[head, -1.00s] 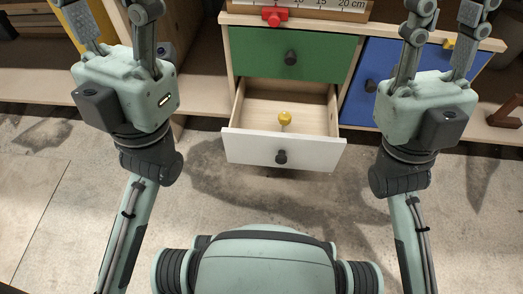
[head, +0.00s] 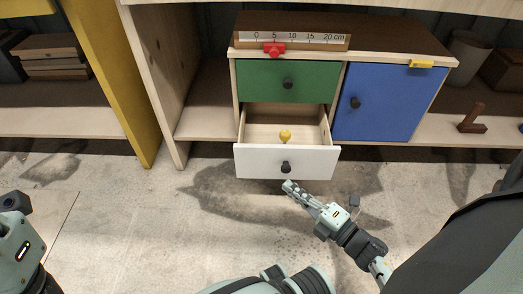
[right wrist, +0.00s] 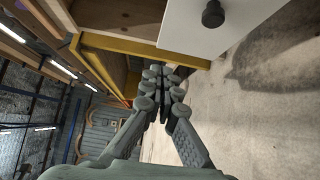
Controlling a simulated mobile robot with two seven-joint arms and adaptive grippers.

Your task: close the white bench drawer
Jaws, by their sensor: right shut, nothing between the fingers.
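The white drawer (head: 258,161) is pulled out below the green drawer (head: 262,83), with its dark round knob (head: 286,167) in the middle of its front. A small yellow ball-topped item (head: 285,135) stands inside it. My right gripper (head: 289,186) is shut and empty, its fingertips just below the white front in the head view; I cannot tell whether they touch it. The white front also shows at the top of the right wrist view (right wrist: 200,38), beyond the fingers. Only part of my left gripper's body shows at the lower left; its fingers are out of frame.
A blue door (head: 385,100) is right of the drawers. A ruler board (head: 300,38) with a red slider (head: 273,50) lies on top, and a yellow block (head: 420,64) sits at right. A yellow panel (head: 110,75) stands left. The floor in front is clear.

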